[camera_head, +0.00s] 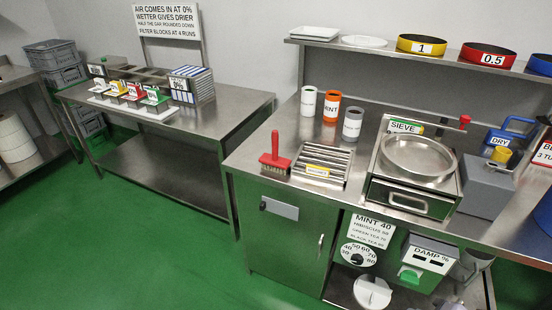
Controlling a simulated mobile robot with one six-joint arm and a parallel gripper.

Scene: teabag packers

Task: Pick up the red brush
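The red brush (274,157) stands near the left front corner of the right steel bench (245,151). Its handle points upward and its wide head rests on the bench top. It is just left of a slatted metal rack (335,158) with a yellow label, and the two are close together. My gripper is not in view, so I cannot see whether it is open or shut.
Three canisters (331,109), white, orange and grey, stand behind the brush. The sieve box (417,155) is further right. A shelf (340,46) with tins overhangs the back. A left bench (205,117) holds small coloured-label items. Green floor (150,235) lies clear in front.

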